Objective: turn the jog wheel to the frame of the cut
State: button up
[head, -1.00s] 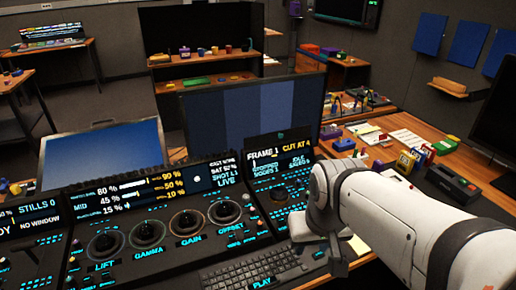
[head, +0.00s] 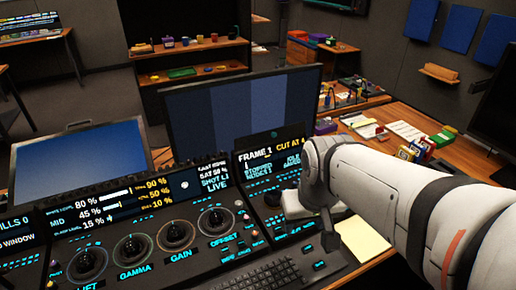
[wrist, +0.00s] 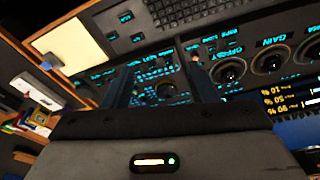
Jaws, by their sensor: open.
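The control panel's right display (head: 270,150) reads FRAME 1 and CUT AT 4, with STOPPED below. A dark round control, apparently the jog wheel (head: 272,198), sits below that display, just left of my white gripper body. In the wrist view a small dark round wheel (wrist: 168,90) shows between my fingers, beyond their tips. My gripper (wrist: 161,72) is open and empty, its two fingers reaching toward the panel on either side of the wheel. In the head view my arm hides the fingertips. I cannot tell how far they are from the panel.
Several large trackball rings (head: 133,255) lie left along the panel. A keyboard (head: 270,280) is at the front, with a yellow note pad (head: 362,240) to its right. A monitor (head: 240,110) stands behind the panel. A wooden side desk (head: 465,155) holds small items.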

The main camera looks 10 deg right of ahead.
jog(key=o, duration=0.3)
jog(key=shift+n, duration=0.4)
jog(key=w, duration=0.3)
jog(key=w+a+p, duration=0.1)
jog(key=w, duration=0.1)
jog(key=shift+r, duration=0.35)
jog(key=o, duration=0.5)
jog(key=shift+n+g, duration=0.6)
jog(key=shift+n, duration=0.3)
jog(key=w, duration=0.3)
jog(key=w+f+p, duration=0.1)
jog(key=w, duration=0.2)
jog(key=w+f, duration=0.1)
jog(key=w, duration=0.2)
jog(key=shift+w+p, duration=0.25)
jog(key=shift+p, duration=0.15)
jog(key=shift+c, duration=0.2)
jog(key=n+g+p, duration=0.1)
jog(key=n+p, duration=0.2)
send_over(273, 195)
notch_tip(273, 195, down, 11)
jog(key=shift+s+f, duration=0.1)
jog(key=shift+f+p, duration=0.3)
jog(key=shift+f, duration=3.7)
